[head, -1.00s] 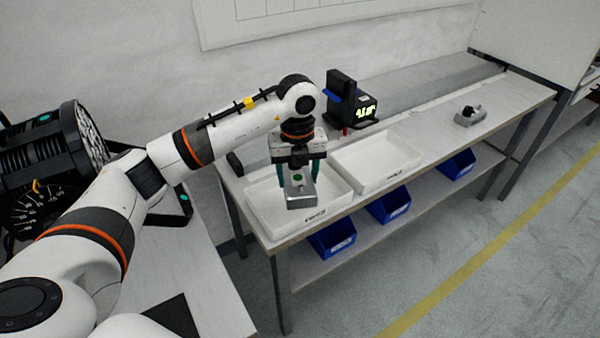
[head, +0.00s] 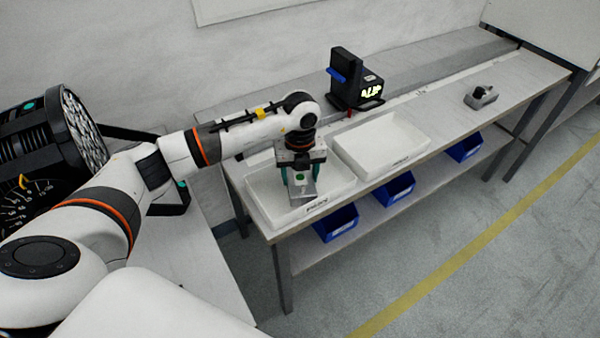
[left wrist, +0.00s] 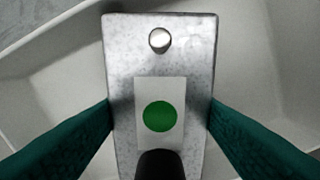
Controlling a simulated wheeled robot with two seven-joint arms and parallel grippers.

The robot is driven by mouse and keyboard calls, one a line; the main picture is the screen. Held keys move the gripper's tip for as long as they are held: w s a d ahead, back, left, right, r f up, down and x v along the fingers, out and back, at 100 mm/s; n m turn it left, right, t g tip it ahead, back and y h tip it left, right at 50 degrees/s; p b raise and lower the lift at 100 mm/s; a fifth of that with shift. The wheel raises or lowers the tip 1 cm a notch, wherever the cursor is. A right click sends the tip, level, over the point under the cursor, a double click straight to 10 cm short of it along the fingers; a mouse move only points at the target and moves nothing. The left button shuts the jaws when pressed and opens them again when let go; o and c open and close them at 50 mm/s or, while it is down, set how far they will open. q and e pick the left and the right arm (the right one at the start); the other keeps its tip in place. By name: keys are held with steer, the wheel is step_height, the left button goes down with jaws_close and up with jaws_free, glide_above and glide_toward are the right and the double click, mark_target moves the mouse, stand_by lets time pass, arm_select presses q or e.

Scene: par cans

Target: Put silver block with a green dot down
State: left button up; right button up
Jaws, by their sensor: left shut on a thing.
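The silver block with a green dot (head: 303,191) is held over the left white tray (head: 262,197) in the head view. My left gripper (head: 301,178) is shut on it, with one green finger on each side. In the left wrist view the block (left wrist: 120,70) fills the middle, with its green dot on a white label and a round hole or stud near its far end. The tray's pale floor and walls show around it. I cannot tell whether the block touches the tray floor. My right gripper is not in view.
A second white tray (head: 424,138) stands empty just right of the first. A small grey metal object (head: 480,97) lies farther right on the bench. Blue bins (head: 336,223) sit on the lower shelf.

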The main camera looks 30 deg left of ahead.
arm_select(q)
steer(key=shift+w+f, duration=0.1)
steer(key=shift+f, duration=0.1)
steer(key=o, duration=1.4)
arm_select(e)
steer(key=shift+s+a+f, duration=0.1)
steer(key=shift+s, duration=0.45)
